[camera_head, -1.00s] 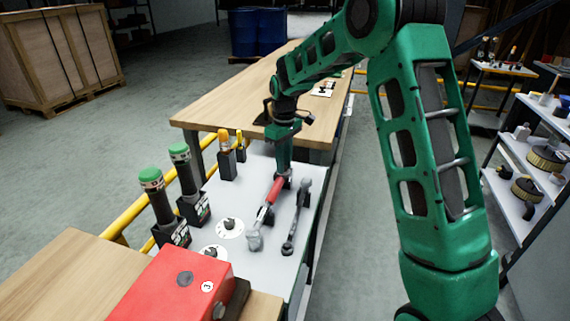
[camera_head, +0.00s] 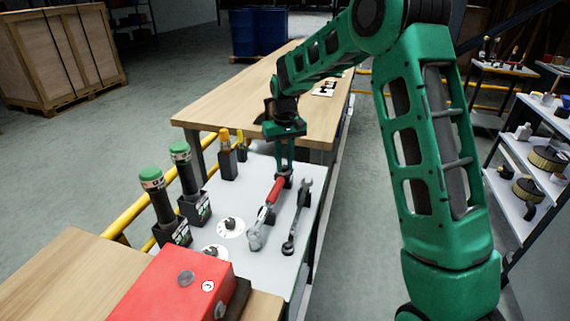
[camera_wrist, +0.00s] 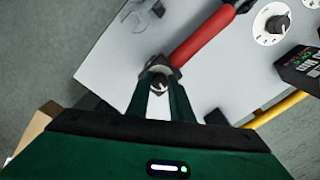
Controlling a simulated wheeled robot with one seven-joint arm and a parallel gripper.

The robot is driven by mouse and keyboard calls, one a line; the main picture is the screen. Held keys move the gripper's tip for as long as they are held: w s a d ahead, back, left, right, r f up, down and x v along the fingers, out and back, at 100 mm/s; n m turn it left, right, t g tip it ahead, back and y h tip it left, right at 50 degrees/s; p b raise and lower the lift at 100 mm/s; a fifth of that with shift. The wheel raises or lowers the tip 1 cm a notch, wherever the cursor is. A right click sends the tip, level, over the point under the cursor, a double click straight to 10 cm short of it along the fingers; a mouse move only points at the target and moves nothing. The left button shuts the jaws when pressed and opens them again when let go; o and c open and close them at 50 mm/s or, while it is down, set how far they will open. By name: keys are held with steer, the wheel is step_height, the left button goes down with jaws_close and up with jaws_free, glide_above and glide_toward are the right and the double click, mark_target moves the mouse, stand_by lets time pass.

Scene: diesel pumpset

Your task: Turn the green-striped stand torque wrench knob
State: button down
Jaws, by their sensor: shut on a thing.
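The torque wrench, with a red handle (camera_head: 275,190) and a grey head (camera_head: 255,238), lies on the light grey stand top (camera_head: 262,180). Its red handle (camera_wrist: 205,38) also shows in the wrist view, where a dark knob (camera_wrist: 158,84) with a pale mark sits at the handle's end. My gripper (camera_head: 285,172) points down at that end. In the wrist view my gripper (camera_wrist: 158,88) has one finger on each side of the knob and is shut on it. The fingers partly hide the knob. I cannot make out a green stripe on the wrench.
A grey spanner (camera_head: 298,217) lies close on the right of the wrench. White dials (camera_head: 230,227) and green-capped tools in black holders (camera_head: 194,208) stand to the left. A red box (camera_head: 175,285) is in front. A wooden table (camera_head: 230,105) stands behind.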

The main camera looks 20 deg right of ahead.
mark_target(284, 166)
stand_by(0.3)
steer(key=c, duration=1.6)
jaws_free()
steer(key=shift+o, duration=0.2)
step_height(284, 166, up, 11)
steer(key=shift+f, duration=0.15)
steer(key=shift+w, duration=0.1)
